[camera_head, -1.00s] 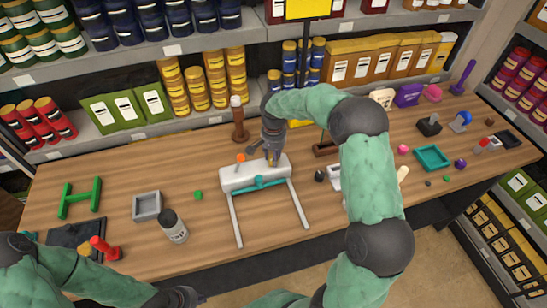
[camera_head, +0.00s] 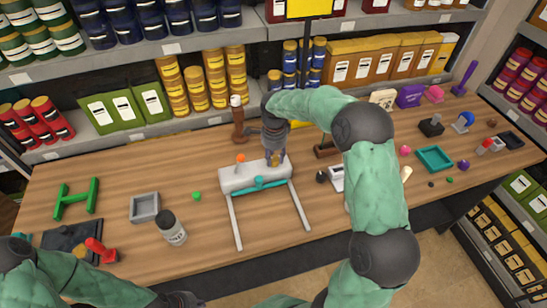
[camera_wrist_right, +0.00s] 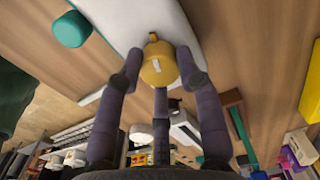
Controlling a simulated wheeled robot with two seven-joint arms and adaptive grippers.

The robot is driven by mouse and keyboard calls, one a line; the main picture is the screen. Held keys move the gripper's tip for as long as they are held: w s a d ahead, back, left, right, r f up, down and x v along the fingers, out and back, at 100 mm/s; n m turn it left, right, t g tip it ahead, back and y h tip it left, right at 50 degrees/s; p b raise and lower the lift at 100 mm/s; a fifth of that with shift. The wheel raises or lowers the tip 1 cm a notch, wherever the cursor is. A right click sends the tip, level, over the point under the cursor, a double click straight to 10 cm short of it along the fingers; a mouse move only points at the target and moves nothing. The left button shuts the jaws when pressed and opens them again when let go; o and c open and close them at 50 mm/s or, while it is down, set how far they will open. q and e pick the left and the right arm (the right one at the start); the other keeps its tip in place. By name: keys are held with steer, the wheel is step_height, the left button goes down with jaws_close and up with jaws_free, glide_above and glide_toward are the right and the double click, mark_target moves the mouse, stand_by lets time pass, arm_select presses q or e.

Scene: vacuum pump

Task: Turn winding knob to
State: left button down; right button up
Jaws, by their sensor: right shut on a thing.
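A white device (camera_head: 235,178) with two long grey rods and a teal bar (camera_head: 262,185) across its front lies in the middle of the table. A small orange knob (camera_head: 240,158) stands at its back left. My right gripper (camera_head: 274,160) points down over the device's right part. In the right wrist view its fingers are closed around a yellow winding knob (camera_wrist_right: 157,68) with a pale mark on its face. The knob's underside is hidden against the white body. My left gripper (camera_head: 183,300) is low at the bottom edge, away from the device; its fingers are not clear.
A bottle (camera_head: 171,228), a grey square tray (camera_head: 145,207) and a small green piece (camera_head: 196,196) lie to the left. A brown bottle-shaped object (camera_head: 238,120) stands behind the device. A teal tray (camera_head: 434,158) and several small objects are on the right.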

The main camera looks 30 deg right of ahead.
mark_target(276, 158)
steer(key=shift+d+r+m, duration=0.1)
steer(key=shift+d+m, duration=0.05)
steer(key=shift+m, duration=0.65)
steer(key=shift+d+r+m, duration=0.1)
steer(key=shift+m, duration=0.7)
steer(key=o, duration=1.1)
steer(key=shift+d+f, duration=0.1)
steer(key=shift+o, duration=0.2)
steer(key=shift+s+d, duration=0.1)
steer(key=shift+s, duration=0.1)
steer(key=shift+w+a, duration=0.1)
steer(key=shift+a, duration=0.1)
steer(key=shift+r, duration=0.2)
step_height(276, 158, up, 12)
steer(key=shift+f, duration=0.25)
steer(key=shift+d, duration=0.1)
